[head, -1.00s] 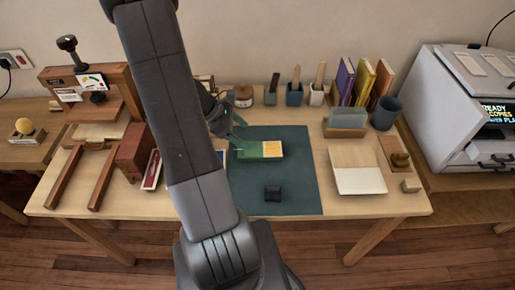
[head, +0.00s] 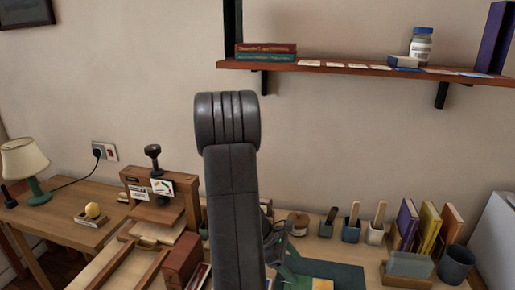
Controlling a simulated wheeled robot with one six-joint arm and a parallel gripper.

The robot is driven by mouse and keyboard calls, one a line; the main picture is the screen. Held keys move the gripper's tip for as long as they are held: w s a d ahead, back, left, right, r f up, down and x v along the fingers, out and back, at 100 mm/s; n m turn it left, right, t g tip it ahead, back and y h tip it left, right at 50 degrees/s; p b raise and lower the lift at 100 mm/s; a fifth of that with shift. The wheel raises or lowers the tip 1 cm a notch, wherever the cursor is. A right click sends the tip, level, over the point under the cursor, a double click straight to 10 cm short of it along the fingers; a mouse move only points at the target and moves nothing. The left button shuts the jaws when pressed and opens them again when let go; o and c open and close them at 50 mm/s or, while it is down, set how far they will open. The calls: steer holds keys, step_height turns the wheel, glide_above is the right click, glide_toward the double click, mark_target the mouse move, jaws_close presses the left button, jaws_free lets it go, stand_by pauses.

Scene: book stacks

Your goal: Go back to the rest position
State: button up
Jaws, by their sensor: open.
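My gripper (head: 285,246) shows only in part at the right of my dark arm, low in the picture. Its greenish fingers stand apart and I see nothing between them. The arm hides much of its body. The fingers are over the back of the dark green mat (head: 345,271) on the desk. A green book (head: 297,283) with a yellow part (head: 322,284) lies on the mat, cut off by the bottom edge.
A wooden press (head: 160,200) stands left of my arm. Brush pots (head: 351,230), upright books (head: 430,225) and a dark cup (head: 456,264) line the right. A wall shelf (head: 340,67) hangs above. A lamp (head: 25,165) stands far left.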

mark_target(290, 283)
step_height(290, 283, down, 6)
steer(key=b, duration=0.4)
steer(key=shift+f, duration=0.1)
step_height(290, 283, up, 8)
steer(key=p, duration=0.6)
step_height(290, 283, down, 8)
steer(key=b, duration=0.6)
steer(key=shift+f+b, duration=0.2)
steer(key=shift+b, duration=0.2)
step_height(290, 283, up, 5)
steer(key=p, duration=0.4)
steer(key=shift+r+p, duration=0.7)
steer(key=shift+p, duration=0.1)
